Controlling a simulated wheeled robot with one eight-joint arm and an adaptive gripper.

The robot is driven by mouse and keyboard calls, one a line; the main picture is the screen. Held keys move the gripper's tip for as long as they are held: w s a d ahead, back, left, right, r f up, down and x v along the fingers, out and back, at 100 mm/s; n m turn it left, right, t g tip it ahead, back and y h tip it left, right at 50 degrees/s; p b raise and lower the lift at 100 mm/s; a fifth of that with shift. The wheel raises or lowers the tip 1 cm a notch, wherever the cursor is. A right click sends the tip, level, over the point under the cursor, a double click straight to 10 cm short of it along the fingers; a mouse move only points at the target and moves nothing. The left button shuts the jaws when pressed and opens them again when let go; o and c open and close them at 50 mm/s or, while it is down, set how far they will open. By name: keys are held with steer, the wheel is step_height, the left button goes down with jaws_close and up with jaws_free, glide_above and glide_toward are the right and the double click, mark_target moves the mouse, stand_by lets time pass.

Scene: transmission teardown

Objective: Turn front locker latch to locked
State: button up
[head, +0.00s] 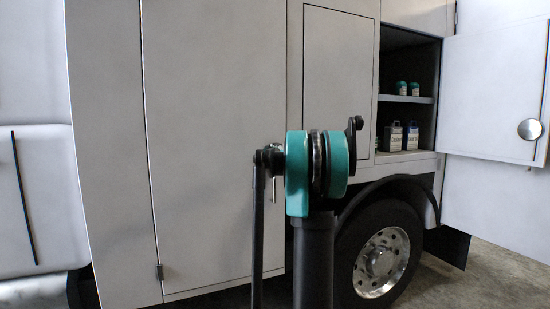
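The tall closed white locker door (205,150) fills the left middle of the head view, with a hinge (160,272) low on its left edge. A small silver handle (276,190), which looks like its latch, hangs about vertical near the door's right edge. My arm's joint and links stand in front and partly hide it and the door edge beside it. I cannot tell from this view whether it is locked. My gripper is not in view; only teal and dark parts of my arm show.
A narrower closed door (337,70) is to the right. Beyond it an open compartment holds several containers on a shelf (410,99) and its floor. Its door (490,90) stands open with a round silver latch (530,129). A wheel (378,262) is below.

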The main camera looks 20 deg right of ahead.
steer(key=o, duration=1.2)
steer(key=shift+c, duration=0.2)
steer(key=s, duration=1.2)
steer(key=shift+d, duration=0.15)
